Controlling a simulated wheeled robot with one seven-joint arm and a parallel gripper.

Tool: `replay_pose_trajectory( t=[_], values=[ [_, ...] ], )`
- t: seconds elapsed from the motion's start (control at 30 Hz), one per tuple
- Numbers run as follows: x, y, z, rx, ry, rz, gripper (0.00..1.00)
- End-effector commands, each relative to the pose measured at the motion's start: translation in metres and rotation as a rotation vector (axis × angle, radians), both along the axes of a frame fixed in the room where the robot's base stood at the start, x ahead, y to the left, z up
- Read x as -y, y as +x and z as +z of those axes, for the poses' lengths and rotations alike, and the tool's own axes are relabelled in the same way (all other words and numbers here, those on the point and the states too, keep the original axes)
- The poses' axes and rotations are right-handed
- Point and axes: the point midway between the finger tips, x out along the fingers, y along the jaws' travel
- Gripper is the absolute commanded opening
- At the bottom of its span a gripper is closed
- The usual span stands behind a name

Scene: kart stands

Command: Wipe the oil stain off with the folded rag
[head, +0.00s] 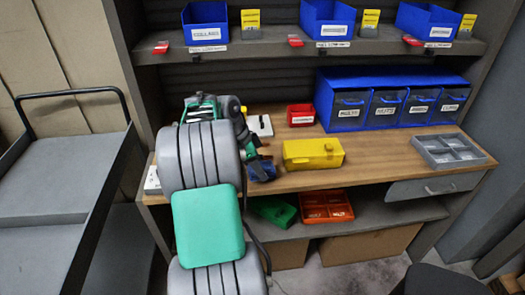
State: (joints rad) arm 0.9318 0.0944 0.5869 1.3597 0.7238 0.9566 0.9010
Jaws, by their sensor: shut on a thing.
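My gripper (256,158) is at the left part of the wooden bench top, partly hidden behind my own arm. It is shut on a dark blue thing that looks like the folded rag (263,171), low at the bench top near its front edge. I cannot tell whether the rag touches the wood. No oil stain can be made out; my arm and gripper cover part of the bench there.
A yellow case (313,153) stands just right of the rag. A small red bin (301,115), blue drawer unit (392,101) and grey divided tray (448,150) stand farther along the bench (375,155). A shelf with blue bins (205,24) hangs above.

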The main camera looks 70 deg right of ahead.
Motion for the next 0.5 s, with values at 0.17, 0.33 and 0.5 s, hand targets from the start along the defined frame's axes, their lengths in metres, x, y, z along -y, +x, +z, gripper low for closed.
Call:
replay_pose_trajectory(
  t=[0.17,0.33,0.5],
  values=[
    [-0.001,0.002,0.020,0.000,-0.002,0.004,0.20],
    [-0.001,0.003,0.036,0.000,-0.002,0.006,0.20],
    [-0.002,0.004,0.049,0.000,-0.001,0.009,0.20]
  ],
)
